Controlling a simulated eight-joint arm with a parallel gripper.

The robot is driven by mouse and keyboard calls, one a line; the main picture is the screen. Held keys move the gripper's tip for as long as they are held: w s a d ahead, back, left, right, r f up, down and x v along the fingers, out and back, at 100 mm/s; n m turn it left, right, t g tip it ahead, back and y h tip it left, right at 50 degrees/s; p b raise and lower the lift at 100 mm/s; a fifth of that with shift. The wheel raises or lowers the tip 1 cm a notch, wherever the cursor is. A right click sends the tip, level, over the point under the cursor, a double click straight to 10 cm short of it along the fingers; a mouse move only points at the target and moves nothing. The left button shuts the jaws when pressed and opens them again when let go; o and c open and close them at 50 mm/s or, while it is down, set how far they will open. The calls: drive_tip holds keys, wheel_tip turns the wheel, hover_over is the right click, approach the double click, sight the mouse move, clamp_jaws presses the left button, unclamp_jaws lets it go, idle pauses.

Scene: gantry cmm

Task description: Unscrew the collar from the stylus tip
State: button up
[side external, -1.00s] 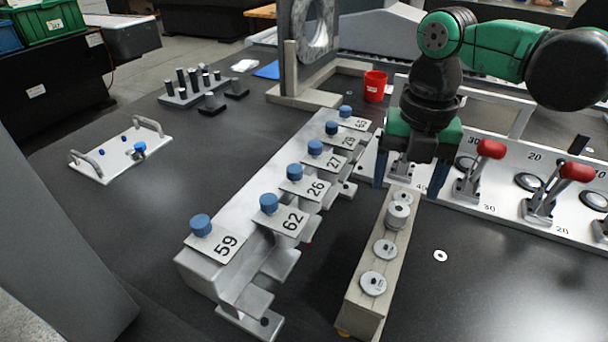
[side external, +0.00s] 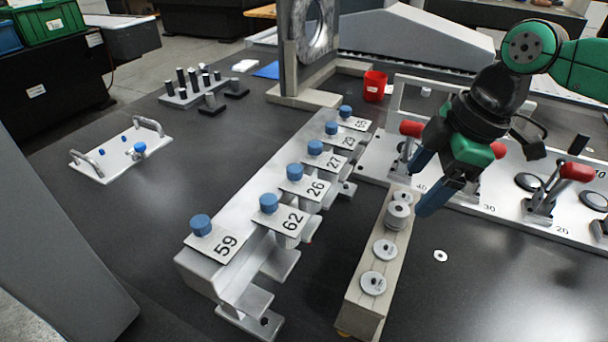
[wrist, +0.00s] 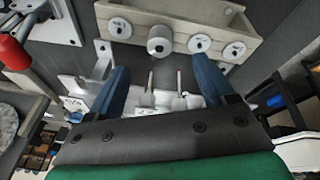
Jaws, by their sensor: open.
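A beige bar (side external: 357,287) carries a row of pale round discs. A taller pale cylinder (side external: 398,214), which looks like the collar, stands upright toward its far end and also shows in the wrist view (wrist: 159,46). I cannot make out a separate stylus tip. My gripper (side external: 430,178) is open and tilted, just right of and above the bar's far end. Its two blue fingers are apart and nothing is held between them. In the wrist view my gripper (wrist: 160,68) points toward the bar, with the cylinder beyond the gap between the fingers.
A panel with red-handled toggle clamps (side external: 575,173) stands right of and behind the bar. A rack (side external: 190,262) with blue knobs and numbered plates lies to the left. A red cup (side external: 375,86) stands behind. A small washer (side external: 440,256) lies on open table.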

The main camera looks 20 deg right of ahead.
sight(399, 210)
drive_tip(key=shift+w+a+f+m+t+y, duration=0.1)
drive_tip(key=shift+w+a+f+m+t, duration=0.1)
drive_tip(key=shift+f+m, duration=0.7)
drive_tip(key=shift+w+a+f+m+t+y, duration=0.1)
drive_tip(key=shift+w+a+f+m, duration=0.1)
drive_tip(key=shift+f+m, duration=0.7)
drive_tip(key=shift+w+a+f+m+t+y, duration=0.1)
drive_tip(key=shift+w+f+m, duration=0.1)
drive_tip(key=shift+f+m, duration=0.7)
clamp_jaws()
drive_tip(key=n+y, duration=0.1)
drive_tip(key=n, duration=0.2)
drive_tip(key=shift+g, duration=0.4)
drive_tip(key=shift+n+g, duration=0.4)
drive_tip(key=shift+n, duration=0.7)
